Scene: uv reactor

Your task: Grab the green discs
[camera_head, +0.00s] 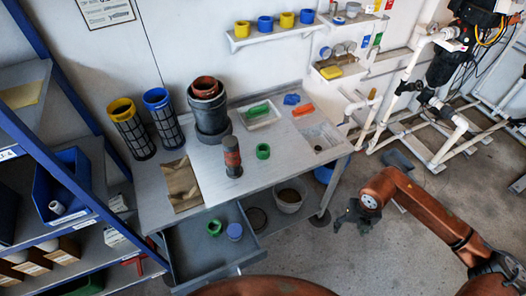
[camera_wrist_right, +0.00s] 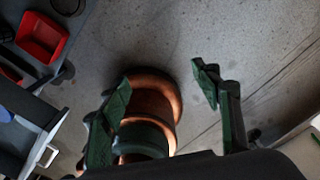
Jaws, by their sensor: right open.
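One green disc (camera_head: 263,151), a short ring-like piece, sits on the grey workbench (camera_head: 290,150), right of a dark cylinder with a reddish band (camera_head: 232,157). A second green disc (camera_head: 214,227) lies in the open drawer (camera_head: 190,255) below, beside a blue disc (camera_head: 235,231). My right gripper (camera_head: 350,216) is over the floor to the right of the bench, apart from both discs. In the right wrist view its two green fingers (camera_wrist_right: 162,76) are spread with nothing held between them. My left gripper is not in view.
Yellow and blue mesh-sided cylinders (camera_head: 131,128) and stacked dark pots (camera_head: 208,108) stand at the bench's back. A blue-framed shelf (camera_head: 75,185) is at left. A grey bucket (camera_head: 289,196) stands under the bench. White pipe framing (camera_head: 405,85) is at right. Floor around the right gripper is mostly clear.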

